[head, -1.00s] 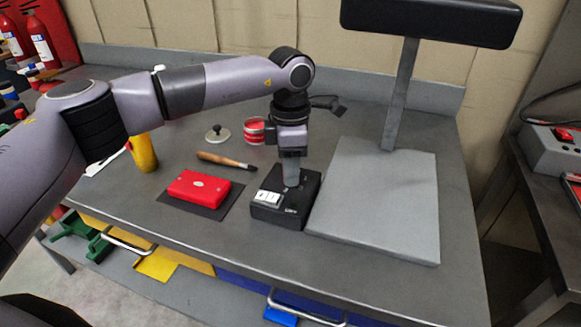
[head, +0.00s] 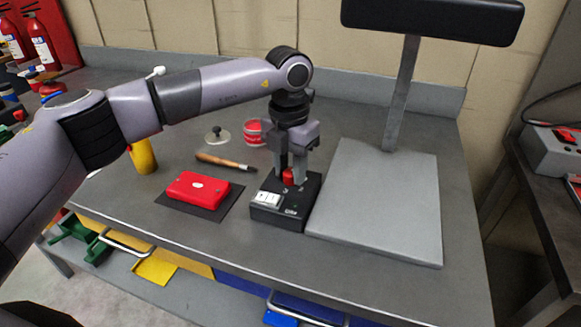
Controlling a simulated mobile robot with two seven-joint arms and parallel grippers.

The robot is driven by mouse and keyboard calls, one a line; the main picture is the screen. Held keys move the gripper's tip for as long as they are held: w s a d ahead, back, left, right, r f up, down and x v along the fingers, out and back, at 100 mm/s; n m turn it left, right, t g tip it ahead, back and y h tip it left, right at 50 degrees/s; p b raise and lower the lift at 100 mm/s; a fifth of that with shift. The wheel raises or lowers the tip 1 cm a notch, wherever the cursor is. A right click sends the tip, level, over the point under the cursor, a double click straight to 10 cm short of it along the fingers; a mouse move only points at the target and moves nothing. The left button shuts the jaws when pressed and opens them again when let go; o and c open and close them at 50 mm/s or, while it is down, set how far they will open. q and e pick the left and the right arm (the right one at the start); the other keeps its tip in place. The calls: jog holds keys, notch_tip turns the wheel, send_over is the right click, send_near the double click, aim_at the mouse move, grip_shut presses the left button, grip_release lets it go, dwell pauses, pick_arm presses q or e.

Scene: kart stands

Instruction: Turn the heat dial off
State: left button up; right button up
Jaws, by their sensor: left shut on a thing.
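A black control box (head: 283,213) with a white switch panel on its front left sits on the grey workbench. A small red dial (head: 288,176) stands on top of the box towards its back. My left gripper (head: 293,180) points straight down over the box, with its fingers on either side of the red dial and shut on it. The fingers hide part of the dial, and its markings are too small to read. My right gripper is not in view.
A grey plate with an upright post (head: 385,205) stands just right of the box. A red case (head: 198,188) on a dark mat, a wooden-handled brush (head: 225,161), a red tin (head: 255,133) and a yellow cylinder (head: 143,157) lie to the left. The bench's front strip is clear.

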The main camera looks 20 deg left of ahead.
aim_at(289, 172)
pick_arm(q)
jog(key=shift+w+r+n, duration=0.1)
jog(key=shift+r+n, duration=0.05)
jog(key=shift+n, duration=0.45)
jog(key=o, duration=1)
jog(key=shift+o, duration=0.2)
jog(key=shift+a+r+b, duration=0.1)
jog(key=shift+r+b, duration=0.2)
jog(key=shift+r, duration=3.25)
jog(key=shift+f, duration=0.1)
